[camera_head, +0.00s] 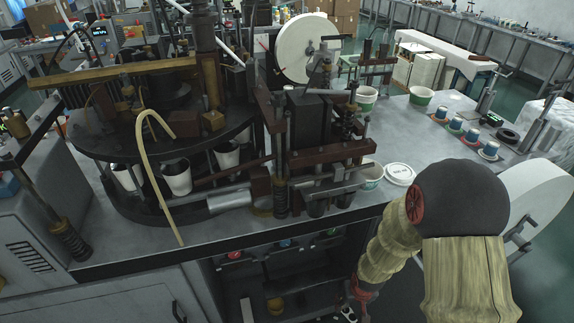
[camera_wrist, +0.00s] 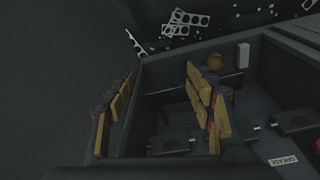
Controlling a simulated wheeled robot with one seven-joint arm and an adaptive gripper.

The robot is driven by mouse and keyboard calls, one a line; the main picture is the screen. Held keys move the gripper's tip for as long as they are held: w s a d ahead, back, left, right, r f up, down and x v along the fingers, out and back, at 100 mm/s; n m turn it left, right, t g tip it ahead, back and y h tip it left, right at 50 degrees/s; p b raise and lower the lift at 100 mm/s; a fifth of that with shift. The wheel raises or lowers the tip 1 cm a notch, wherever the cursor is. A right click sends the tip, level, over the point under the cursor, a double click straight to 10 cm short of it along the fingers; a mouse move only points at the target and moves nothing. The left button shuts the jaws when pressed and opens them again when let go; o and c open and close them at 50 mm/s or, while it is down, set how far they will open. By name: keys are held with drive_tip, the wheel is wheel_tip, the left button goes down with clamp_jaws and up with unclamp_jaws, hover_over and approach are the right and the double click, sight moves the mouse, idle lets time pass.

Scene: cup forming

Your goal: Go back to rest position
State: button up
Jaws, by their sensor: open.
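My gripper (camera_wrist: 160,80) shows in the wrist view with its two yellow-padded fingers spread wide apart. Nothing is between the fingers. In the head view my arm reaches down at the lower right, and my gripper (camera_head: 360,292) hangs low in front of the machine's open lower compartment (camera_head: 290,270). Contact between the fingers and the compartment cannot be told.
The cup-forming machine (camera_head: 170,150) with white cups (camera_head: 177,178) fills the left and middle. A white lid (camera_head: 399,174) and paper cups (camera_head: 420,96) are on the grey table (camera_head: 410,130). Punched white scraps (camera_wrist: 188,20) lie on the floor. A white paper roll (camera_head: 540,205) stands beside my arm.

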drive_tip(key=s+r+t, duration=0.1)
drive_tip(key=s+r, duration=0.3)
drive_tip(key=r, duration=0.9)
drive_tip(key=s+a+r+t, duration=0.1)
drive_tip(key=s+r, duration=0.4)
drive_tip(key=r, duration=0.9)
drive_tip(key=s+a+r+t, duration=0.1)
drive_tip(key=s+r, duration=0.3)
drive_tip(key=r, duration=0.9)
drive_tip(key=shift+s+r+t, duration=0.25)
drive_tip(key=shift+s+t, duration=0.15)
drive_tip(key=shift+f, duration=0.1)
